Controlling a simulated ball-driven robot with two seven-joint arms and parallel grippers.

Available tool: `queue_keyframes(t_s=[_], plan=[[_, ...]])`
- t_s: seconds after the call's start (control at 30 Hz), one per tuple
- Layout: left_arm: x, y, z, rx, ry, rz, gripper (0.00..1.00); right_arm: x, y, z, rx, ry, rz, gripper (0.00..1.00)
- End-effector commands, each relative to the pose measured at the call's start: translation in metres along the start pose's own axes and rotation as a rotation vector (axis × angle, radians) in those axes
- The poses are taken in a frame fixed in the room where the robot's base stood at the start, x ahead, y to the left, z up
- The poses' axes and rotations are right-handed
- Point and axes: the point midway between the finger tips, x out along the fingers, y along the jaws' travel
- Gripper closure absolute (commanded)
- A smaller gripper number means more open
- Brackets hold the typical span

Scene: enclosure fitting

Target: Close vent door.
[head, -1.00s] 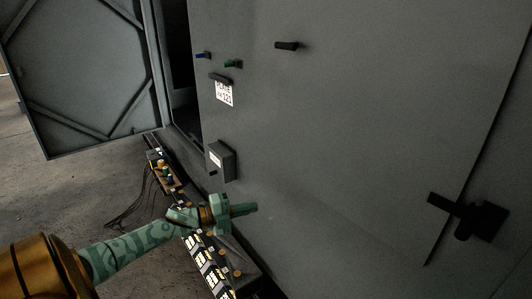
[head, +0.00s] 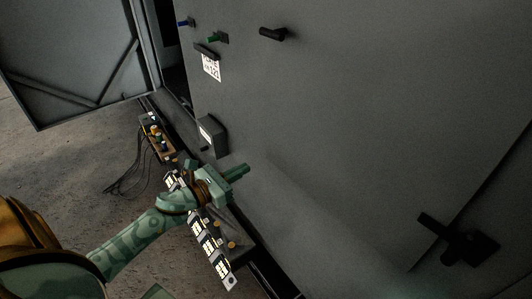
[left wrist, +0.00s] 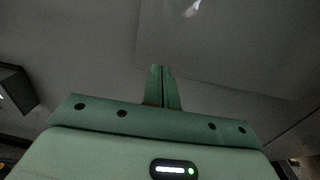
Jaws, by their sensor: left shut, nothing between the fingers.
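A large grey door (head: 75,60) with diagonal bracing stands swung open at the upper left of the head view. I cannot tell whether it is the vent door. The flat grey enclosure face (head: 330,120) fills the middle and right, with a faint panel edge running diagonally below centre. My left gripper (head: 240,171) is shut and empty in front of the lower part of this face. In the left wrist view its closed fingers (left wrist: 163,88) point at the grey surface; contact is unclear. My right gripper is not in view.
Blue (head: 186,22), green (head: 214,39) and black (head: 274,34) handles stick out of the face. A small box (head: 212,136) is mounted lower down. A black latch (head: 458,240) sits at lower right. A strip of parts (head: 205,235) lies beneath my left gripper. Bare floor (head: 60,175) is at left.

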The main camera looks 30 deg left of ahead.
Motion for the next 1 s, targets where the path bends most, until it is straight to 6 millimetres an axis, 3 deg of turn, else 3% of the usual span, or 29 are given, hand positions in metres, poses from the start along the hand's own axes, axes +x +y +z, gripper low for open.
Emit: queue_keyframes(t_s=[0.2,0.4,0.6,1.0], plan=[[0.049,0.001,0.004,-0.003,-0.003,0.002,1.0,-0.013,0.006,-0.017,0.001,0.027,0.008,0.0],[0.08,0.0,0.002,-0.004,-0.001,0.0,1.0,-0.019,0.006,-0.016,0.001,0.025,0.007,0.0],[0.093,0.0,0.0,-0.004,0.001,0.0,1.0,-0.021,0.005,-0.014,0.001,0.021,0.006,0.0],[0.099,0.0,-0.001,-0.001,-0.002,-0.009,1.0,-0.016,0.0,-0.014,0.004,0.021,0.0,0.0]])
